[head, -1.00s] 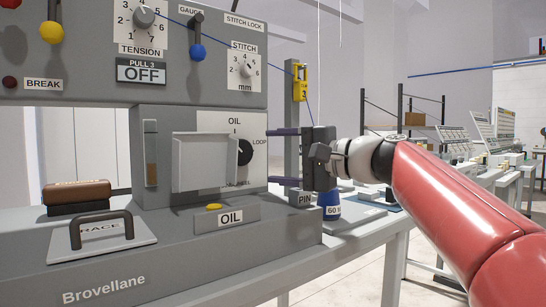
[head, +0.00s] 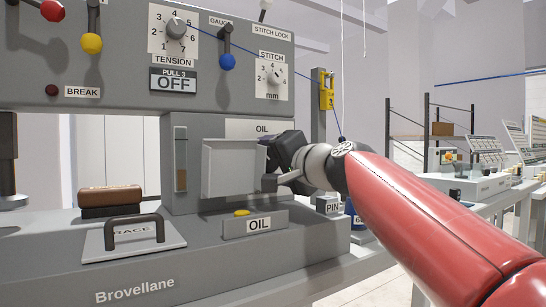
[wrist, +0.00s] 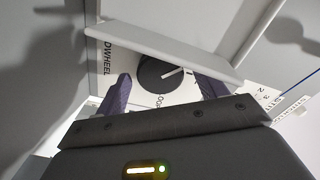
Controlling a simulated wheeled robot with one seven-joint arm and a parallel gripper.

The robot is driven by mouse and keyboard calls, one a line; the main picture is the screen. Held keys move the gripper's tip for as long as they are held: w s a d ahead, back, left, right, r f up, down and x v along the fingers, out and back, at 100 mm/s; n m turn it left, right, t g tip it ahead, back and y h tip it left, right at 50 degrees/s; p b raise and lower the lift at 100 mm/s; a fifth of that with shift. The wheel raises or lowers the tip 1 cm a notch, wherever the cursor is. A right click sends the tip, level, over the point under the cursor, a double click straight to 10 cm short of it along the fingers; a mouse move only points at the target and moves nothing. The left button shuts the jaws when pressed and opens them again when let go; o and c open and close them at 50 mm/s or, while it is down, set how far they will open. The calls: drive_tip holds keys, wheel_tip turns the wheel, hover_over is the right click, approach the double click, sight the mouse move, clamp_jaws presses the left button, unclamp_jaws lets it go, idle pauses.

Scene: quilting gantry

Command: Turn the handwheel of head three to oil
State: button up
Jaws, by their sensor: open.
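The handwheel is a round black knob (wrist: 160,77) with a white pointer line, seen in the wrist view. Its line points right and slightly up, away from the part-hidden HANDWHEEL lettering on the plate. In the head view the knob is hidden behind a pale flap (head: 228,168) and my gripper; the OIL label (head: 262,127) shows above. The flap also crosses the top of the wrist view (wrist: 170,45). My gripper (head: 277,152) is open at the flap's right edge. In the wrist view its purple fingers (wrist: 162,88) stand either side of the knob; contact cannot be told.
A yellow button (head: 241,212) with an OIL plate (head: 254,224) lies below the flap. A RACE plate with a black handle (head: 132,232) and a brown-topped block (head: 110,198) are at left.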

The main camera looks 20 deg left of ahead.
drive_tip(key=c, duration=1)
drive_tip(key=m+p, duration=0.2)
drive_tip(key=m, duration=0.3)
drive_tip(key=shift+m+p, duration=0.55)
drive_tip(key=shift+m, duration=1.25)
drive_tip(key=shift+f, duration=0.1)
